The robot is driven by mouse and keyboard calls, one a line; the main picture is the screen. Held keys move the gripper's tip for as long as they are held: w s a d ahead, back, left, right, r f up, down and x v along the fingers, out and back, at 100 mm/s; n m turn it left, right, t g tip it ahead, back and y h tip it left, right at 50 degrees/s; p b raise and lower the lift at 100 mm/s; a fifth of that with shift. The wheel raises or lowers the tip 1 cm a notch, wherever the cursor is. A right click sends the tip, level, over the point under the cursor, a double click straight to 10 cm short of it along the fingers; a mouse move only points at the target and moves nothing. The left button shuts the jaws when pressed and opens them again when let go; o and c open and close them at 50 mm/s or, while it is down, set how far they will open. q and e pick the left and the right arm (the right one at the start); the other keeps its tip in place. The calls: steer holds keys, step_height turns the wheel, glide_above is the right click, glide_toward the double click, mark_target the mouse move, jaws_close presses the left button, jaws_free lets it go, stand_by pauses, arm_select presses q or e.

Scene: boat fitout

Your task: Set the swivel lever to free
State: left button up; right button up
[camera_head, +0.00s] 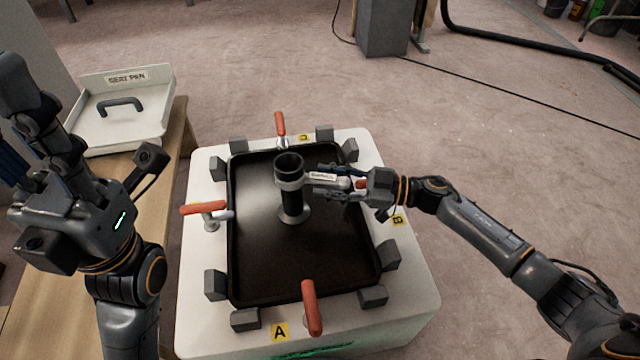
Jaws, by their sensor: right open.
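The swivel lever (321,177) is a short pale arm with a printed tag. It sticks out to the right from a collar near the top of a black upright post (291,196). My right gripper (325,181) is open and reaches in from the right. Its two fingers lie on the far and near sides of the lever in the picture. I cannot tell whether either finger touches it. The tag's lettering is too small to read. My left gripper (32,125) is at the left, away from the post, and its jaw opening cannot be made out.
The post stands in a black pan (262,262) on a white base (405,290). Grey blocks and red-handled clamps surround it, including the near clamp (311,306) and left clamp (204,208). A white seat pan (150,118) rests on a wooden bench (178,140). Open floor lies right.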

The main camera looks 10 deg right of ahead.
steer(key=shift+x, duration=1)
jaws_close()
